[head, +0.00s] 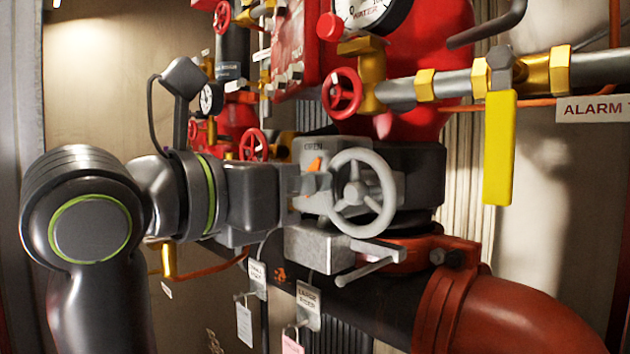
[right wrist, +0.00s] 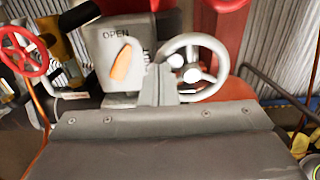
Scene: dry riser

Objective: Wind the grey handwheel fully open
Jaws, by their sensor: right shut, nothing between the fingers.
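The grey handwheel (head: 355,193) is a round rim with spokes, on the front of a grey gearbox (head: 318,150) marked OPEN. An orange pointer (head: 315,164) shows on the box; in the right wrist view the pointer (right wrist: 121,63) slants below the word OPEN. My right gripper (head: 312,190) comes in from the left and is shut and empty, its tips at the wheel's left side. In the right wrist view the gripper (right wrist: 155,85) stands just left of the handwheel (right wrist: 192,75), overlapping its left rim; I cannot tell whether they touch. My left gripper is not in view.
A yellow lever (head: 500,148) hangs at the right from a brass-fitted pipe. A red handwheel (head: 342,92) sits above the grey one. A metal rod (head: 368,270) and hanging tags (head: 308,306) are below, beside a large red pipe (head: 500,315).

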